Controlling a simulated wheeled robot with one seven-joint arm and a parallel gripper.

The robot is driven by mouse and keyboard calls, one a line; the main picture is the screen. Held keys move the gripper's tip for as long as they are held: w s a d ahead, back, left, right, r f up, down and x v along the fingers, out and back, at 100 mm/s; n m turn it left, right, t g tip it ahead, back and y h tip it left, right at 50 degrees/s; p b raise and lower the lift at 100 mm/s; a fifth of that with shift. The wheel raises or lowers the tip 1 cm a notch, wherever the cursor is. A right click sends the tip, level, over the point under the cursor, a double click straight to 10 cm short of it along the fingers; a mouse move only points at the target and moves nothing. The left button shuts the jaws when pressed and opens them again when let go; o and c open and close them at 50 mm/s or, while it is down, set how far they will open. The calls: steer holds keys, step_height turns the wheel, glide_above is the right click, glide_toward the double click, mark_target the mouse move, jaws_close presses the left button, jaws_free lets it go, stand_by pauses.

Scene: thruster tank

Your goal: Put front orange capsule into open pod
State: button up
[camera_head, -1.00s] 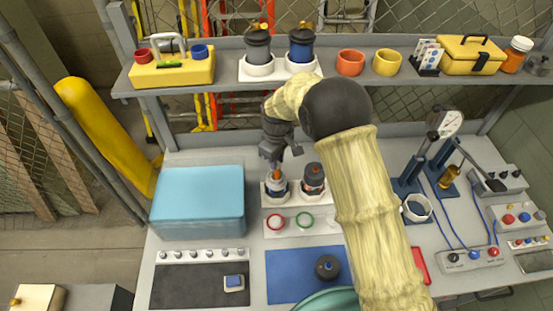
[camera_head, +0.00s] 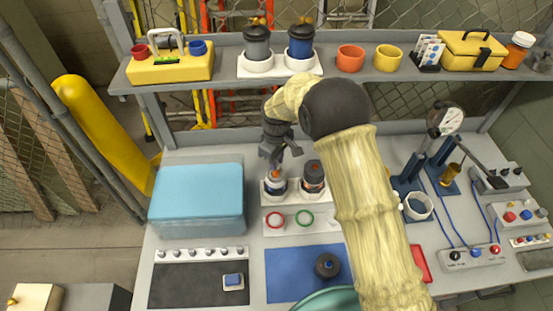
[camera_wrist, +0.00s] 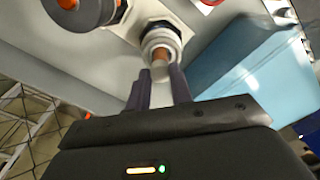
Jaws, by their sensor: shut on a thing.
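My gripper (camera_head: 277,158) points down over the left pod (camera_head: 273,188), a white and dark-blue cup in a white holder. It is shut on a small orange capsule (camera_head: 275,173). In the wrist view, the capsule (camera_wrist: 160,67) sits between the two dark fingertips (camera_wrist: 160,82) and lines up with the round opening of the pod (camera_wrist: 162,38). The capsule's far end is at or just inside the pod's rim; how deep it sits I cannot tell. A dark pod with an orange band (camera_head: 313,178) stands just right of the open one.
A light-blue box (camera_head: 196,198) stands left of the pods. A white strip with a red ring (camera_head: 275,220) and a green ring (camera_head: 304,219) lies in front. A shelf (camera_head: 222,75) crosses behind my arm. A gauge stand (camera_head: 432,150) is at right.

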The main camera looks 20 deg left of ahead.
steer(key=shift+s, duration=0.1)
steer(key=shift+f, duration=0.4)
steer(key=shift+s+f+b, duration=0.1)
steer(key=shift+f+b, duration=0.35)
steer(key=shift+b, duration=0.1)
steer(key=o, duration=0.8)
steer(key=shift+o, duration=0.2)
steer(key=shift+r, duration=0.35)
step_height(320, 180, up, 17)
steer(key=b, duration=0.4)
steer(key=shift+f, duration=0.15)
